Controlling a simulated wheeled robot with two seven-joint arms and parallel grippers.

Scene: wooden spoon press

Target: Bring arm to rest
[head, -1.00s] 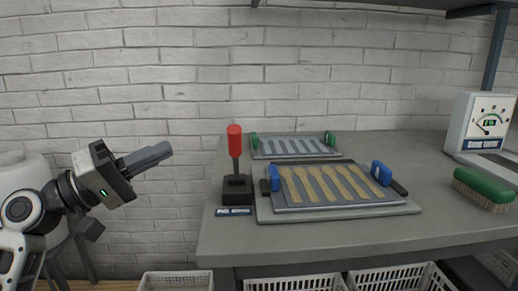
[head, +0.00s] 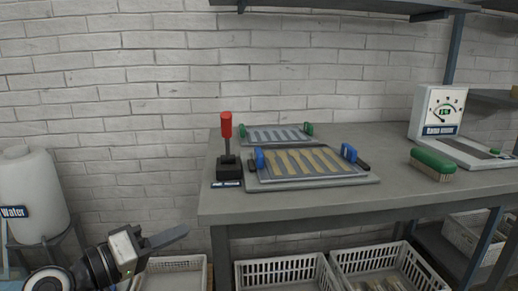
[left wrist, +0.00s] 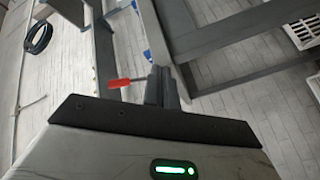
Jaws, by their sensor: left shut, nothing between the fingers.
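My left gripper (head: 168,238) is shut and empty. In the head view it is low on the left, left of the table's front edge and above a white basket. In the left wrist view its closed fingers (left wrist: 162,85) show at the middle, with a red handle just left of them. My right gripper is in neither view now.
The grey table (head: 400,195) holds a red-handled lever (head: 226,125), a blue-handled tray of wooden spoons (head: 308,176), a green-handled tray (head: 275,134), a green brush (head: 432,163) and a meter (head: 438,112). White baskets (head: 285,272) stand below. A water tank (head: 32,200) is at left.

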